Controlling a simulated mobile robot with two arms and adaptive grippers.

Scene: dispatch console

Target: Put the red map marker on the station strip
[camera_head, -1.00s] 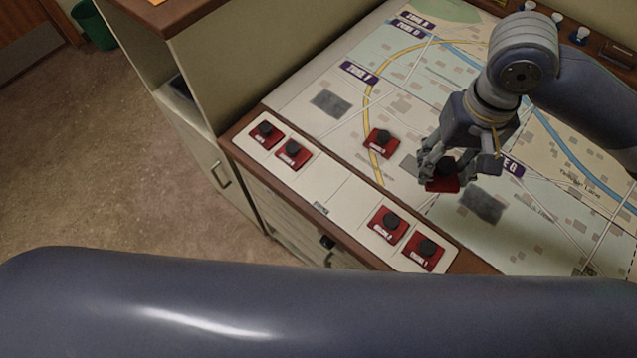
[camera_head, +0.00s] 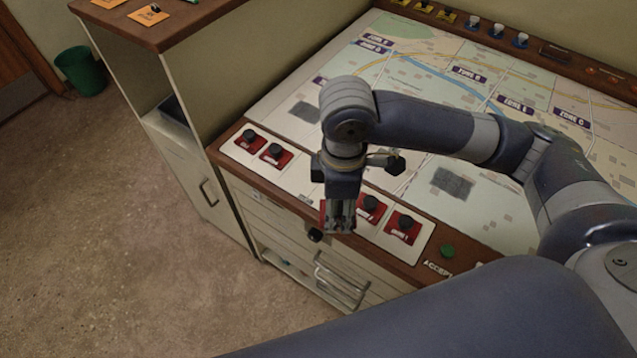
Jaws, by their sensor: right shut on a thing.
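My right gripper (camera_head: 341,218) points down over the middle of the pale station strip (camera_head: 299,178), along the console's front edge. It is shut on a red map marker (camera_head: 323,210), mostly hidden by the fingers. I cannot tell whether the marker touches the strip. Two red markers with black knobs (camera_head: 250,139) (camera_head: 276,154) sit on the strip's left part. Two more (camera_head: 370,208) (camera_head: 403,228) sit on its right part, the nearer one close beside the gripper. My left gripper is not in view.
The map (camera_head: 300,85) lies behind the strip, partly covered by my right arm. Blue and yellow markers (camera_head: 497,30) (camera_head: 447,15) stand at its back edge. A green button (camera_head: 447,251) is right of the strip. Drawers with handles are below.

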